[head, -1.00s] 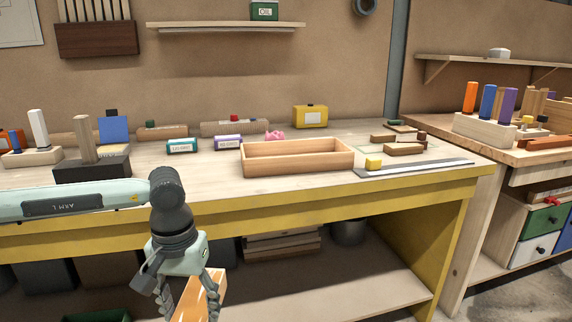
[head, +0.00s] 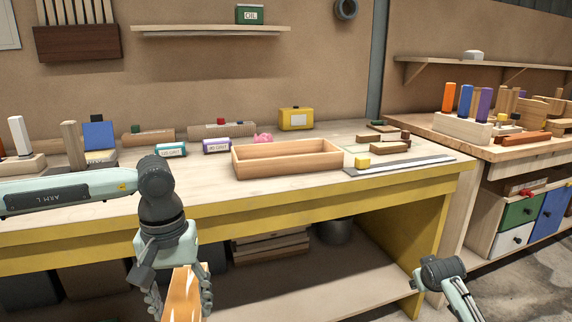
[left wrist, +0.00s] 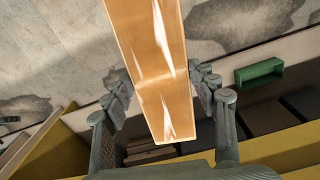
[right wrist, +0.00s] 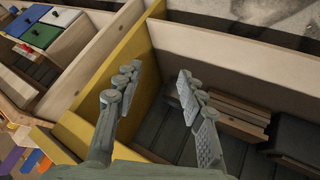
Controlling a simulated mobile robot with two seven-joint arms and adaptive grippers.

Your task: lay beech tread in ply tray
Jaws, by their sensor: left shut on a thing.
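The beech tread (head: 183,294) is a flat, orange-tan board with glossy white streaks. My left gripper (head: 180,285) is shut on it, in front of the bench and below its top. In the left wrist view the tread (left wrist: 155,65) runs up between the fingers (left wrist: 165,98) and out of the top edge. The ply tray (head: 288,166) is a shallow open wooden box on the bench top, up and to the right of the left gripper; it looks empty. My right gripper (right wrist: 155,92) is open and empty in the right wrist view; in the head view only part of the right arm shows.
A yellow block (head: 361,161) and a metal rule (head: 400,168) lie right of the tray. Small wood pieces (head: 390,148) lie beyond. The yellow bench edge (head: 270,196) lies between the tread and the tray.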

